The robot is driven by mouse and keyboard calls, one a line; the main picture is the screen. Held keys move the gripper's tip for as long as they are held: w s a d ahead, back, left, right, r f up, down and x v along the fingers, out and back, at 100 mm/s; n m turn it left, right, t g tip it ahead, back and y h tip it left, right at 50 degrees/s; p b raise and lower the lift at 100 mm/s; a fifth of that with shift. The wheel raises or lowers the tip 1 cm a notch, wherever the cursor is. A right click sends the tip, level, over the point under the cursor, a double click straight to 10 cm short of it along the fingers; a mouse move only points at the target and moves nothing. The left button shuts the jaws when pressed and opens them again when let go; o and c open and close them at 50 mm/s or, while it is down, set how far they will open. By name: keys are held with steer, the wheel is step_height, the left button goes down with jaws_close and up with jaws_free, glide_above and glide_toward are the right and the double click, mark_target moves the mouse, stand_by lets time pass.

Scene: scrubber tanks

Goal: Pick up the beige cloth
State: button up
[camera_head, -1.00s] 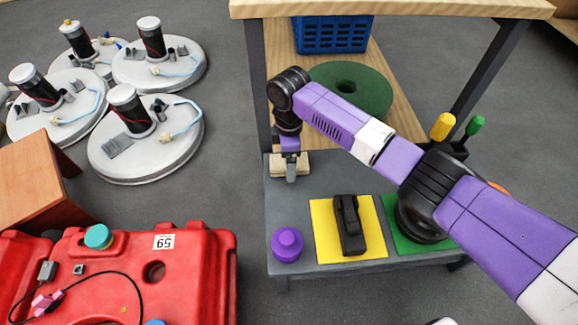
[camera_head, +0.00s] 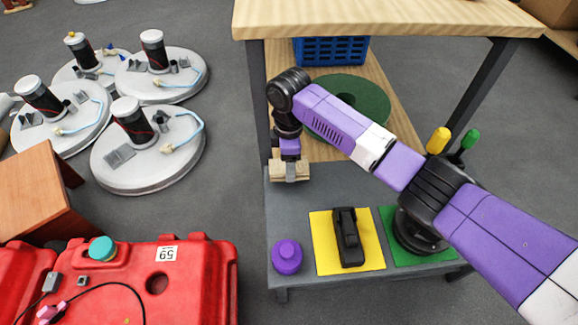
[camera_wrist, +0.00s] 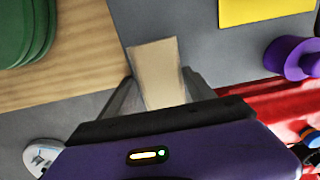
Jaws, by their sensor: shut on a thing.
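The beige cloth (camera_head: 290,170) is a small folded block at the left end of the grey shelf (camera_head: 315,205). It also shows in the wrist view (camera_wrist: 158,72), between the two fingers. My gripper (camera_head: 290,172) points down at it and is shut on it; in the wrist view the fingers (camera_wrist: 160,95) press its two sides. The cloth's underside is hidden, so I cannot tell whether it touches the shelf.
A purple knob (camera_head: 287,256), a yellow mat (camera_head: 330,262) with a black device (camera_head: 348,237), and a green mat (camera_head: 388,218) are on the shelf. A wooden top (camera_head: 380,18) overhangs behind. A red tank (camera_head: 200,275) stands at the left.

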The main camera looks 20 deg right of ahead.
step_height(320, 180, up, 16)
steer(key=p, duration=0.6)
